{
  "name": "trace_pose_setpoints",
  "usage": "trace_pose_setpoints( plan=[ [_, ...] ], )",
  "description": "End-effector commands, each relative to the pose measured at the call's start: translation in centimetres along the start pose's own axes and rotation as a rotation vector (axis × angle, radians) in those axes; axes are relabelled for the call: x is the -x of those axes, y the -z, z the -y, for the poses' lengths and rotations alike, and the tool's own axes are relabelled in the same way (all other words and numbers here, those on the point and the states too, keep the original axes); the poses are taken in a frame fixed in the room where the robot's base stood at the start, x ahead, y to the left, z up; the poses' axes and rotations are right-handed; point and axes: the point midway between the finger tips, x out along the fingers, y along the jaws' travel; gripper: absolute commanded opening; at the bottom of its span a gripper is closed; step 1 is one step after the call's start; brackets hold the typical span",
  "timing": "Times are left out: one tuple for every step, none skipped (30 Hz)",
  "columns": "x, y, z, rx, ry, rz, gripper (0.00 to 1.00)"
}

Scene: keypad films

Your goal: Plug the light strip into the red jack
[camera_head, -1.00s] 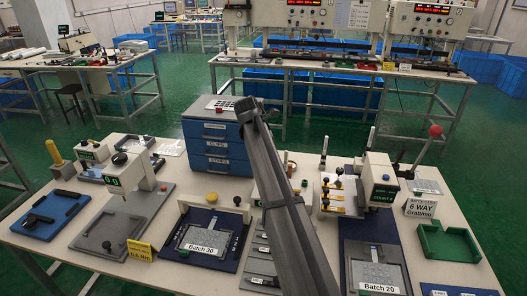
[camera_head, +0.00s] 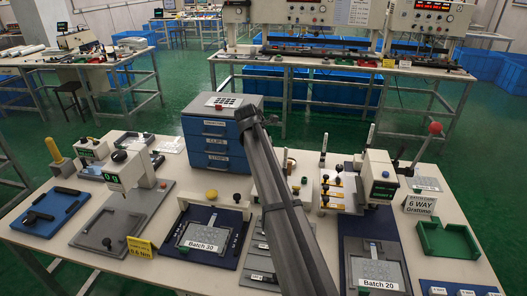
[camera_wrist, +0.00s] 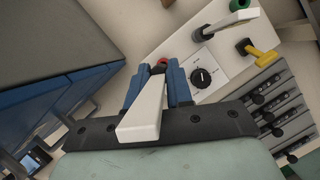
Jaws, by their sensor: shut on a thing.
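In the wrist view my gripper (camera_wrist: 159,82) has its two blue fingers closed around the narrow end of a white tapered piece (camera_wrist: 143,112). I cannot tell whether this is the light strip's plug. A small red part (camera_wrist: 159,67) with dark edges shows at the fingertips; I cannot tell whether it is the red jack or touches the held piece. Just right is a pale panel (camera_wrist: 225,70) with a black dial (camera_wrist: 202,78), a green fitting (camera_wrist: 238,5) and a yellow plug-like piece (camera_wrist: 262,50). In the head view the arm hides the fingers.
A blue drawer cabinet (camera_head: 218,155) stands close to the arm, and its blue side (camera_wrist: 75,95) fills the wrist view's left. A row of dark clips (camera_wrist: 270,100) lies right of my gripper. A Batch 30 fixture (camera_head: 212,250) and green tray (camera_head: 447,252) stand on the bench.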

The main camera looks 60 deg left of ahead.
Motion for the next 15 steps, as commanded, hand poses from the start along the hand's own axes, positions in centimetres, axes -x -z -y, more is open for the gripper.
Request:
trace_pose_setpoints(
  plan=[
    [-0.4, 0.2, 0.0, 0.0, 0.001, 0.0, 0.0],
    [-0.6, 0.3, 0.0, 0.0, 0.001, 0.0, 0.0],
    [-0.9, 0.4, 0.0, 0.0, 0.001, -0.001, 0.0],
    [-1.1, 0.5, 0.0, 0.0, 0.001, -0.001, 0.0],
    [-1.3, 0.6, 0.0, 0.001, 0.001, -0.001, 0.0],
    [-1.6, 0.7, 0.0, 0.001, 0.001, -0.001, 0.0],
    [-1.7, 0.7, 0.0, 0.001, 0.001, -0.001, 0.0],
    [-1.8, 0.8, 0.0, 0.001, 0.001, -0.001, 0.0],
    [-2.0, 0.8, 0.0, 0.001, 0.001, -0.001, 0.0],
    [-2.0, 0.9, 0.0, 0.001, 0.001, 0.0, 0.0],
    [-2.1, 0.9, 0.0, 0.001, 0.001, 0.0, 0.0],
    [-2.2, 0.9, 0.0, 0.0, 0.0, 0.0, 0.0],
    [-2.2, 0.9, 0.0, 0.0, 0.0, 0.0, 0.0],
    [-2.2, 0.9, 0.0, 0.0, 0.0, 0.0, 0.0],
    [-2.2, 0.9, 0.0, 0.0, 0.0, 0.0, 0.0]
  ],
)
